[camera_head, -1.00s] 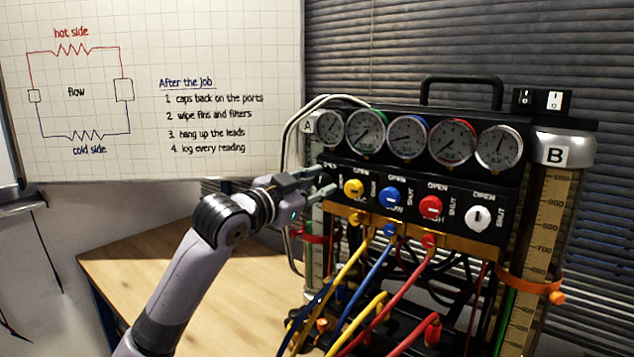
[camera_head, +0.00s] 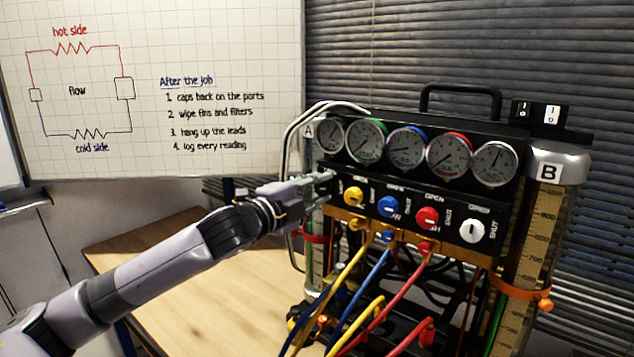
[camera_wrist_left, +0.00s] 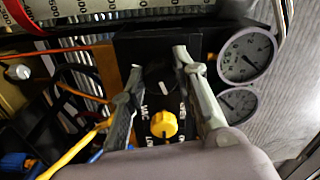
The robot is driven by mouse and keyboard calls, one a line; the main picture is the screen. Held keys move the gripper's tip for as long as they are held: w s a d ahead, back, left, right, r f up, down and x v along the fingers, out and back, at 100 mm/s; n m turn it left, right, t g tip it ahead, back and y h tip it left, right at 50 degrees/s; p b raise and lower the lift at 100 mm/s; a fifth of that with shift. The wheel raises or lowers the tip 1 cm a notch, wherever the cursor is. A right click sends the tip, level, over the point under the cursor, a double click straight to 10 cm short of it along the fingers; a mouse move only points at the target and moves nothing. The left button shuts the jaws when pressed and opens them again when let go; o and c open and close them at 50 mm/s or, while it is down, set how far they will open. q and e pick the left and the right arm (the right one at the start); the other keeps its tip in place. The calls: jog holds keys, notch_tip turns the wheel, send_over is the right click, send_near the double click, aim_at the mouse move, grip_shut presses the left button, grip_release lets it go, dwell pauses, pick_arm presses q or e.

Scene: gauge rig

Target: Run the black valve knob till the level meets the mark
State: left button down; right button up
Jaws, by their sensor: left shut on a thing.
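The black valve knob (camera_wrist_left: 158,78) shows in the left wrist view with a pale line on its face. It sits between the two fingers of my left gripper (camera_wrist_left: 158,88), which is shut on it. Cylinder A (camera_head: 308,262) stands behind my gripper with a green strip and a red band. Cylinder B (camera_head: 541,225), at right, has a number scale, a green tube and an orange clamp (camera_head: 520,292). I cannot tell where the level stands against a mark.
Yellow (camera_head: 354,196), blue (camera_head: 389,206), red (camera_head: 427,217) and white (camera_head: 472,231) knobs continue along the panel to the right. Several gauges (camera_head: 407,148) sit above them. Yellow, blue and red hoses (camera_head: 385,297) hang in front. The wooden table (camera_head: 200,290) is clear at left.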

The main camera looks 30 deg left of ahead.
pick_arm(q)
jog(key=m+p, duration=0.1)
jog(key=m, duration=0.1)
jog(key=shift+m, duration=0.3)
jog(key=shift+m+p, duration=0.4)
jog(key=shift+p, duration=0.05)
jog(key=shift+m, duration=0.3)
jog(key=c, duration=1.2)
grip_release()
jog(key=shift+c, duration=0.2)
